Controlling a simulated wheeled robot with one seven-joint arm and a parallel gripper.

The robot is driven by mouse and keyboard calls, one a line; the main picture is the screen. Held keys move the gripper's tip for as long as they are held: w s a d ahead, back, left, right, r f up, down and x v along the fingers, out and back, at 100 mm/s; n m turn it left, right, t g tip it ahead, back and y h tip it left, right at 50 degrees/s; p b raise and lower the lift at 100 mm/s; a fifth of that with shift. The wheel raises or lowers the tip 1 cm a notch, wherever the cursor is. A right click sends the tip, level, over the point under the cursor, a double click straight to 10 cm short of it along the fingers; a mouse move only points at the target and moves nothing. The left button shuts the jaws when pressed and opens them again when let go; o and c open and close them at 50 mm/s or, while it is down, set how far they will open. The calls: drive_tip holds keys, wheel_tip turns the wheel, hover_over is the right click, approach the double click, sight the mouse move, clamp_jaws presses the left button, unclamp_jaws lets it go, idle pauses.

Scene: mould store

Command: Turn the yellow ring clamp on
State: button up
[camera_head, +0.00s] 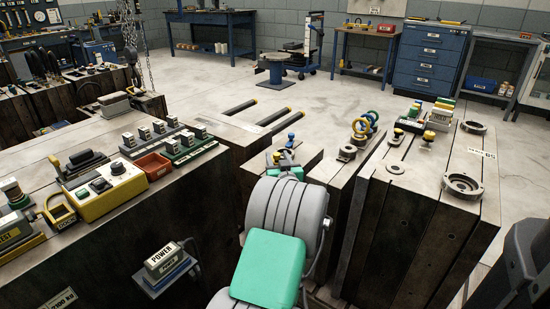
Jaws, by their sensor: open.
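A second yellow ring-shaped piece (60,213) sits at the left on the near block, by the yellow control box (105,190). My arm rises in the lower middle and hides part of the blocks behind it.
Small yellow-and-blue knobbed parts (290,138) stand just beyond my arm. A yellow-topped valve (429,136) and round metal flanges (463,185) sit on the right block. Open floor (330,100) lies behind.

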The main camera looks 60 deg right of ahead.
sight(276, 154)
drive_tip(key=b+x, duration=0.1)
drive_tip(key=x, duration=0.3)
drive_tip(key=shift+w+d, duration=0.25)
drive_tip(key=shift+d, duration=0.05)
drive_tip(key=shift+c, duration=0.5)
clamp_jaws()
